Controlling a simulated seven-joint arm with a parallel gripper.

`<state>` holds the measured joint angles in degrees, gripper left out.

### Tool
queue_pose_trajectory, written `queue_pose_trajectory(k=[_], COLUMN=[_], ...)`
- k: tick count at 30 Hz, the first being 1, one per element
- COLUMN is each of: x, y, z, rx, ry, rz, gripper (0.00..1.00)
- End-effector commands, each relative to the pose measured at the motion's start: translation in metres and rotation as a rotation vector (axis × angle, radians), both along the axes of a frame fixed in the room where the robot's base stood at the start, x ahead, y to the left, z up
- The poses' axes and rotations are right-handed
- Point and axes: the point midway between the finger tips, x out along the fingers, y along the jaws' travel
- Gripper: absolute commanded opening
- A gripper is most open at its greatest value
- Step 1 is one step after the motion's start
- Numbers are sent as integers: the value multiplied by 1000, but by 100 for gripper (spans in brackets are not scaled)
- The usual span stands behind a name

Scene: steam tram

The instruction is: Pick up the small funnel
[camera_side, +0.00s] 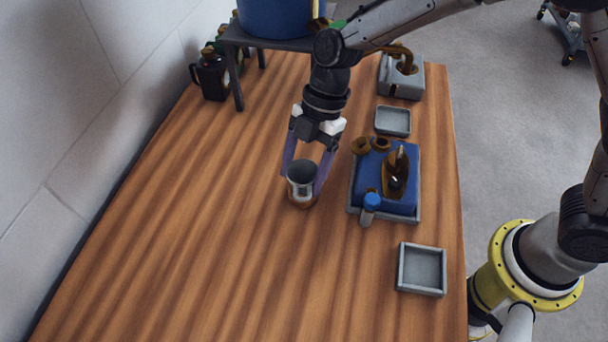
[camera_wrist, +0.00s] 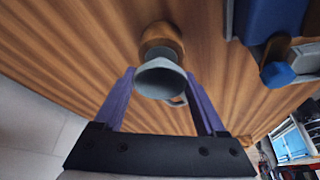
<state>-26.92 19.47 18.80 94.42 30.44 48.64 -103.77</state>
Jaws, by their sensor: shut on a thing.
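The small grey metal funnel (camera_side: 301,172) is upright near the middle of the wooden table, with its wide mouth facing up. A round brown wooden piece (camera_side: 302,202) lies directly below it; I cannot tell whether the two touch. My gripper (camera_side: 304,181) reaches down with its purple fingers on either side of the funnel and is shut on it. In the wrist view the funnel (camera_wrist: 160,80) sits between the fingertips, with the wooden piece (camera_wrist: 162,38) beyond it. The funnel's lower end is partly hidden.
Empty grey trays (camera_side: 422,270) (camera_side: 393,121) lie in front and behind. A blue drum (camera_side: 272,18) stands on a bench at the back. The left and front table are clear.

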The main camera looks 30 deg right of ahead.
Motion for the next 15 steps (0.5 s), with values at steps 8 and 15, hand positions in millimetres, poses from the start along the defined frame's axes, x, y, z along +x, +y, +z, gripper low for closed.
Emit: queue_pose_trajectory(k=[8, 15], x=[0, 1], y=[0, 1], z=[2, 19], rx=[0, 2], ry=[-1, -3], rz=[1, 0], gripper=[20, 20])
